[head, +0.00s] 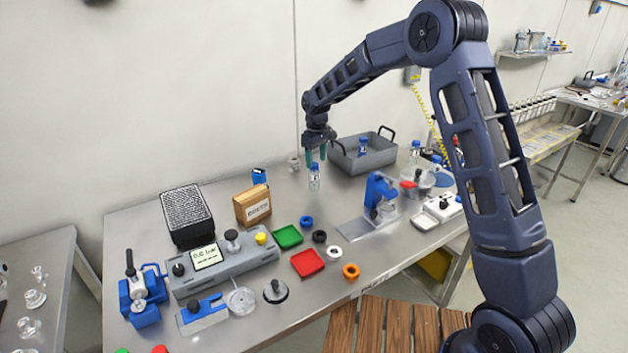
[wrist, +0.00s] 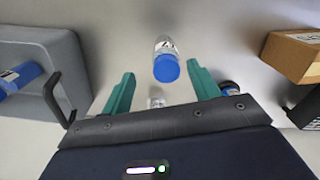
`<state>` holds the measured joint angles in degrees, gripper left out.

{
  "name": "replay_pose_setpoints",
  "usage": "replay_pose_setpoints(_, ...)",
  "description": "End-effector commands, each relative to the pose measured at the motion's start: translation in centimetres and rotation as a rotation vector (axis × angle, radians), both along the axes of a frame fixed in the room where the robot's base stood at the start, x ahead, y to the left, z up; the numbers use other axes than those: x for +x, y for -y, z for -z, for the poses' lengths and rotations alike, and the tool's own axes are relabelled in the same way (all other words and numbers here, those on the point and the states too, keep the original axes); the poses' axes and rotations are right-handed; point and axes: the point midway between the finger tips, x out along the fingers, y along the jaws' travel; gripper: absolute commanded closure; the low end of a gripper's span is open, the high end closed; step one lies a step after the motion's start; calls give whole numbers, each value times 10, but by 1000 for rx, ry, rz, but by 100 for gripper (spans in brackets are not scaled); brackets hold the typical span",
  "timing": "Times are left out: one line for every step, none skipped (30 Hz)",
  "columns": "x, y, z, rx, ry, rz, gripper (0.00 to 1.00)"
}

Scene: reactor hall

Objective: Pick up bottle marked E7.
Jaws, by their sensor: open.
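A small clear bottle with a blue cap (head: 314,180) stands upright on the steel table, just below my gripper (head: 316,160). In the wrist view the bottle (wrist: 165,58) lies in line with the gap between my two green fingers (wrist: 161,75), its cap toward me. Its label is only partly readable; a 7 seems to show, and I cannot read the whole mark. My gripper is open and empty. The fingertips are close to the cap; I cannot tell whether they reach past it.
A grey handled tray (head: 345,158) with a blue-capped bottle (head: 363,146) stands just right of the gripper. A cardboard box (head: 252,204) and a blue object (head: 259,176) stand to the left. A blue device (head: 378,192) is to the front right.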

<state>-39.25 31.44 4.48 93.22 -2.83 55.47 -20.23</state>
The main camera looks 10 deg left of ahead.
Motion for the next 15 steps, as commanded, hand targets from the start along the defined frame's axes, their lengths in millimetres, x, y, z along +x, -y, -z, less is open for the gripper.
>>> replay_pose_setpoints(0, 0, 8, -1, -2, 0, 39)
replay_pose_setpoints(0, 0, 11, -1, -2, 0, 39)
replay_pose_setpoints(0, 0, 15, -2, -1, 0, 39)
replay_pose_setpoints(0, 0, 17, -1, 0, 0, 39)
replay_pose_setpoints(0, 0, 19, 0, 0, 0, 39)
replay_pose_setpoints(0, -1, 21, 0, 0, 0, 39)
replay_pose_setpoints(-1, -1, 22, 0, 0, 0, 39)
replay_pose_setpoints(-1, -1, 23, 0, 0, 0, 39)
replay_pose_setpoints(-2, -2, 26, -1, 0, -1, 39)
replay_pose_setpoints(-3, -2, 28, -1, 0, -1, 39)
replay_pose_setpoints(-3, -3, 31, -1, -2, -1, 39)
replay_pose_setpoints(-4, -4, 36, -2, -1, -2, 39)
replay_pose_setpoints(-5, -5, 40, -2, -1, -2, 39)
replay_pose_setpoints(-6, -5, 44, -2, -1, -2, 39)
replay_pose_setpoints(-6, -6, 50, -3, -1, -1, 39)
